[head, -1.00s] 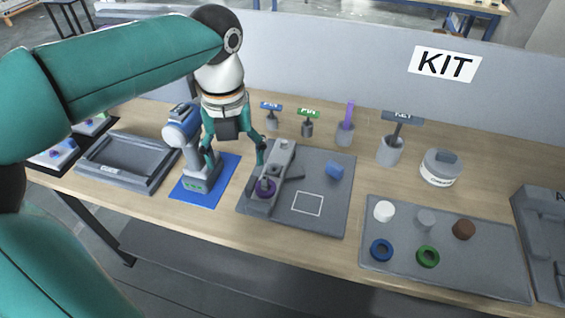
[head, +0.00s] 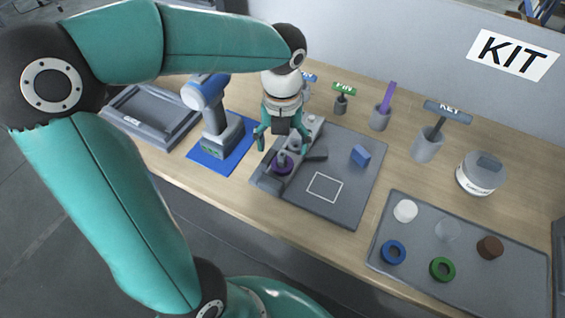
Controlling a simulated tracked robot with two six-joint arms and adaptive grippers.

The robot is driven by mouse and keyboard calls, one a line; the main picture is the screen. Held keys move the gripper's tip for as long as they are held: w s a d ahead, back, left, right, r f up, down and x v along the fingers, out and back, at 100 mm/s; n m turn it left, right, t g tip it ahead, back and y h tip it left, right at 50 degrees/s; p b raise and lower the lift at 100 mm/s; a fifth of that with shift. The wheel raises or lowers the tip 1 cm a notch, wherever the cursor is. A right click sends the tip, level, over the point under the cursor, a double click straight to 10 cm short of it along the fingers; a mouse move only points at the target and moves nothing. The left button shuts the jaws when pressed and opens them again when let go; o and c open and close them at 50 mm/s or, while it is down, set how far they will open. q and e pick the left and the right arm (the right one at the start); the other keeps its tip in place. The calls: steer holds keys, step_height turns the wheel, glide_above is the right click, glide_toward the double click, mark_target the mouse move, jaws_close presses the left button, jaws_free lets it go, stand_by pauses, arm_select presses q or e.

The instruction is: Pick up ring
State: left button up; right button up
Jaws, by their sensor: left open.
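A purple ring (head: 282,168) sits around a grey post on the narrow grey fixture (head: 268,183), on the left of a grey work board (head: 345,206). A blue ring (head: 393,252) and a green ring (head: 442,269) lie flat on the grey tray (head: 405,285) at the right. My left gripper (head: 284,146) points down over the fixture, just behind the purple ring. It is open, with its fingers spread to either side of the fixture and nothing seen between them. My right gripper is not in view.
A blue and grey drill (head: 212,105) stands on a blue mat (head: 240,155), close left of my left gripper. A blue block (head: 361,155) is on the board. A lidded tub (head: 482,177) is at the right.

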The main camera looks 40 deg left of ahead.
mark_target(282, 154)
arm_select(q)
steer(key=shift+f, duration=3.1)
steer(key=c, duration=1.4)
steer(key=shift+o, duration=0.2)
steer(key=shift+a+r, duration=0.1)
step_height(282, 154, up, 20)
steer(key=p, duration=0.2)
steer(key=shift+r, duration=0.2)
